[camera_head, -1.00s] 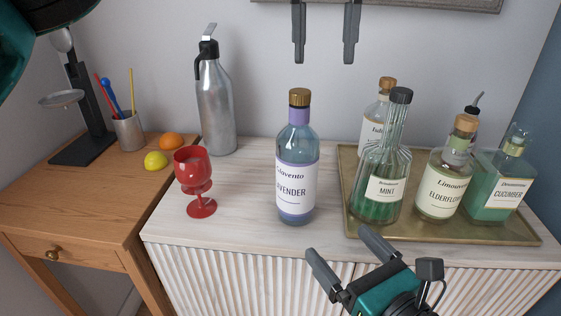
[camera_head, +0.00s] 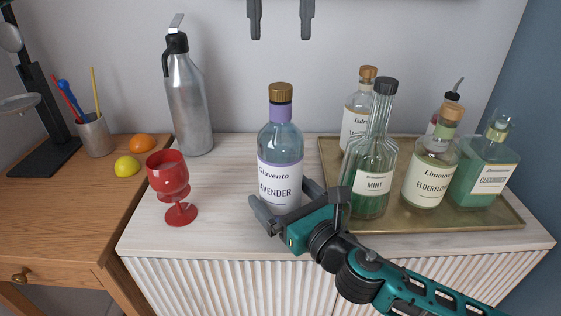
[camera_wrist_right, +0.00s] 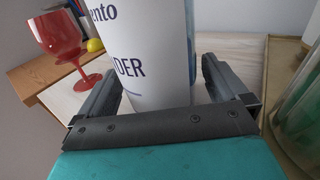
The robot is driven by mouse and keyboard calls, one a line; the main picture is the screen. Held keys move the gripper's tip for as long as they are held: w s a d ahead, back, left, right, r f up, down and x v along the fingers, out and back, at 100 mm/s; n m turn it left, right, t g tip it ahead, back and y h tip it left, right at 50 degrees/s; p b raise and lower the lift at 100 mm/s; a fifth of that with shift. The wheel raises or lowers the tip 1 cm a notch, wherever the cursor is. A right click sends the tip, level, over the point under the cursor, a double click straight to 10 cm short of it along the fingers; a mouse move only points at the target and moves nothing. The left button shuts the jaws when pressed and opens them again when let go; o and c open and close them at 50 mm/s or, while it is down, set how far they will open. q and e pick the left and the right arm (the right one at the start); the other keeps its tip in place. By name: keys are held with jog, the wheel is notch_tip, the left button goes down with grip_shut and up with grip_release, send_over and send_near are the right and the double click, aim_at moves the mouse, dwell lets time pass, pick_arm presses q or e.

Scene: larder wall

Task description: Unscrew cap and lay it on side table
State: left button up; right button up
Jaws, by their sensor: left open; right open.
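The lavender bottle (camera_head: 280,150) stands upright on the pale cabinet top, with a gold-brown cap (camera_head: 281,92) on its neck. My left gripper (camera_head: 281,36) is open and empty, pointing down above the bottle, apart from the cap. My right gripper (camera_head: 287,204) is open at the bottle's lower body. In the right wrist view the bottle's label (camera_wrist_right: 148,50) stands between its two spread fingers, and I see a gap on the right side. The side table (camera_head: 70,195) is the wooden desk at the left.
A red goblet (camera_head: 168,178) stands left of the bottle, and a steel siphon (camera_head: 187,105) behind it. A brass tray (camera_head: 455,221) holds several bottles at the right, the mint bottle (camera_head: 372,165) nearest. A lemon (camera_head: 127,167), an orange (camera_head: 143,143) and a pencil cup (camera_head: 95,137) occupy the side table's back.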

aim_at(281, 85)
jog(key=shift+x, duration=1.3)
jog(key=shift+c, duration=0.3)
jog(key=c, duration=1.8)
pick_arm(q)
jog(key=n, duration=0.4)
pick_arm(e)
grip_shut()
pick_arm(q)
jog(key=shift+f+n, duration=0.3)
jog(key=shift+f, duration=3.75)
